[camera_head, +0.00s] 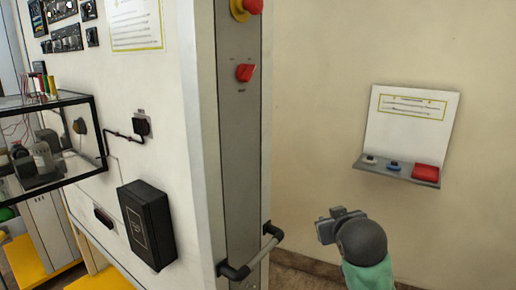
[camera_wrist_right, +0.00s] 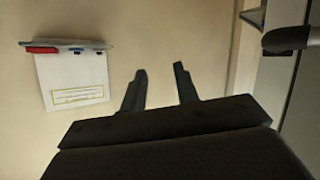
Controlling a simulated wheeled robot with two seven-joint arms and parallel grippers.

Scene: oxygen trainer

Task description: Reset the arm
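My right arm, with a dark rounded wrist and a green sleeve-like link, stands in the lower right of the head view. Its gripper (camera_head: 338,222) is in front of the beige wall, between the cabinet handle and the wall shelf. In the right wrist view the two dark fingers of my right gripper (camera_wrist_right: 159,70) are spread apart with nothing between them. My left gripper is not in either view.
A cabinet column (camera_head: 240,130) carries a red knob (camera_head: 245,72), a red button (camera_head: 252,6) and a grey handle (camera_head: 250,252). A wall shelf (camera_head: 400,172) holds small blue, white and red items. A black box (camera_head: 147,225) sits on the white panel. Bare wall lies around the gripper.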

